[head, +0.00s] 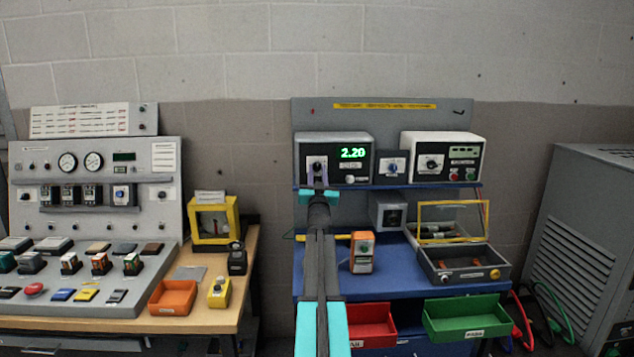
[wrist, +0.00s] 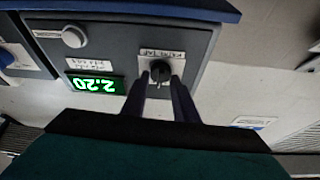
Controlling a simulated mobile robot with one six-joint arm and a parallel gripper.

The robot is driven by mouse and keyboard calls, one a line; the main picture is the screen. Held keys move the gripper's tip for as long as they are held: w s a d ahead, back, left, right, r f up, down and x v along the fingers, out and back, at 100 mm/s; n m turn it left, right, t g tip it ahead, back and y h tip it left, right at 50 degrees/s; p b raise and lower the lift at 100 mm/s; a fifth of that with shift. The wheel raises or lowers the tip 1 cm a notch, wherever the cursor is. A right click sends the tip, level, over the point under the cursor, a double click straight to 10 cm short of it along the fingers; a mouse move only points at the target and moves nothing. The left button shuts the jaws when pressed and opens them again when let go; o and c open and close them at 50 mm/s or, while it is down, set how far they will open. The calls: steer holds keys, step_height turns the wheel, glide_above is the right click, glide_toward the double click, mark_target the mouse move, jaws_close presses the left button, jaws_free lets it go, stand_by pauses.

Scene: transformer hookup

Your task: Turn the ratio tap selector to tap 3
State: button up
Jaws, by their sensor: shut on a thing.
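The ratio tap selector is a small dark knob on a white plate (wrist: 160,70), seen upside down in the wrist view under a label that seems to read "RATIO TAP". It sits on the left of a dark instrument box (head: 360,145) with a green display (head: 353,153) reading 2.20. My gripper (head: 317,172) is in front of this box, and in the wrist view its two fingers (wrist: 161,80) lie on either side of the knob, shut on it. The tap numbers and the pointer's exact position are too small to read.
A white instrument (head: 443,156) with a dial stands right of the box, with a small blue-faced switch (head: 392,168) between. Below, the blue bench (head: 390,285) holds an orange handheld device (head: 362,252) and a grey case with a yellow-framed lid (head: 466,265).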

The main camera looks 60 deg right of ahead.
steer(key=shift+r+m+g+h+b, duration=0.3)
steer(key=shift+m+g+b, duration=0.2)
steer(key=shift+m, duration=0.5)
steer(key=shift+m+g, duration=0.4)
steer(key=shift+m, duration=0.2)
steer(key=shift+m+g+h+p, duration=0.3)
steer(key=shift+m+h, duration=0.1)
steer(key=shift+m, duration=0.3)
steer(key=o, duration=1.1)
steer(key=shift+d+f, duration=0.1)
steer(key=shift+c, duration=0.2)
steer(key=shift+f, duration=0.1)
steer(key=shift+a+f, duration=0.1)
steer(key=shift+a, duration=0.1)
